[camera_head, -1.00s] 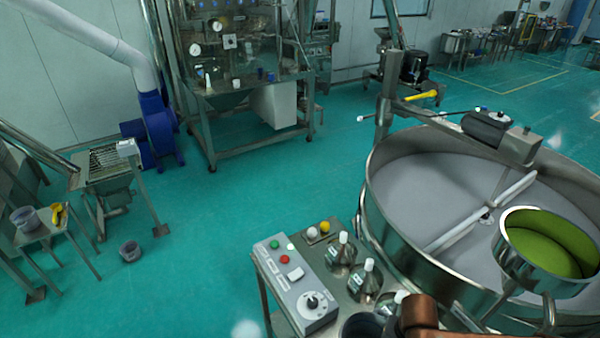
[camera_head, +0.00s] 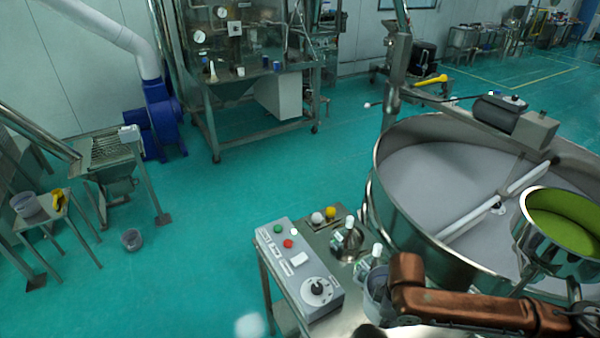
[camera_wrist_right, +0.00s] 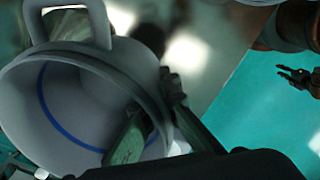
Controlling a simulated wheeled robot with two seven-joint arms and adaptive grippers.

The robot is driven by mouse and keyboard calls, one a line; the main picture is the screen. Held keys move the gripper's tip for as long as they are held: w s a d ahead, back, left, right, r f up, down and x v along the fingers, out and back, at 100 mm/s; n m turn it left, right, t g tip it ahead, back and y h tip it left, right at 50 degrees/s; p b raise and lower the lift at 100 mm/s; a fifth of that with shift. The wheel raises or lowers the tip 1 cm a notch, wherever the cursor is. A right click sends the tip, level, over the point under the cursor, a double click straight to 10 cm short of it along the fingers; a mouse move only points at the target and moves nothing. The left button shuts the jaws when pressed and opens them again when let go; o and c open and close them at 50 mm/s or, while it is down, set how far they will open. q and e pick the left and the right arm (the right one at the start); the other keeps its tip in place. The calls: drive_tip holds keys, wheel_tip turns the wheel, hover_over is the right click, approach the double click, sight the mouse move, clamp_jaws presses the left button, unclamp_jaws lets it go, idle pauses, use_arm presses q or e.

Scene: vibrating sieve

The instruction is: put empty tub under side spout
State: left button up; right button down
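The tub (camera_wrist_right: 85,100) fills the left of the right wrist view: pale grey, with a handle and a blue line inside. Its visible inside is empty. My right gripper (camera_wrist_right: 152,118) is shut on its wall, one finger inside and one outside. In the head view the tub (camera_head: 376,284) is at the control stand's right side, beside the sieve, partly covered by my copper right arm. The large round sieve (camera_head: 398,205) stands at the right; I cannot make out its side spout. My left gripper (camera_wrist_right: 296,78) shows small in the right wrist view, fingers apart and empty.
The control stand (camera_head: 300,262) has buttons, a knob and metal flasks (camera_head: 347,245) close to the tub. A green-filled bowl (camera_head: 562,225) sits over the sieve's near edge. The middle floor is clear.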

sight(375, 307)
drive_tip(key=m, duration=0.1)
drive_tip(key=w+m+b, duration=0.1)
drive_tip(key=m, duration=0.1)
drive_tip(key=m+b, duration=0.1)
drive_tip(key=shift+w+a+m, duration=0.25)
drive_tip(key=shift+a+m, duration=0.05)
drive_tip(key=shift+a, duration=0.1)
drive_tip(key=m, duration=0.1)
drive_tip(key=m+b, duration=0.1)
drive_tip(key=m, duration=0.1)
drive_tip(key=w+m+b, duration=0.1)
drive_tip(key=shift+w+a+r, duration=0.1)
drive_tip(key=shift+a, duration=0.3)
drive_tip(key=m, duration=0.1)
drive_tip(key=m+b, duration=0.1)
drive_tip(key=m, duration=0.2)
drive_tip(key=shift+w+a+r+g+b, duration=0.25)
drive_tip(key=shift+w+a+g+b, duration=0.1)
drive_tip(key=shift+g+b, duration=0.05)
drive_tip(key=shift+r+m, duration=0.1)
drive_tip(key=shift+m, duration=0.4)
drive_tip(key=shift+r, duration=0.1)
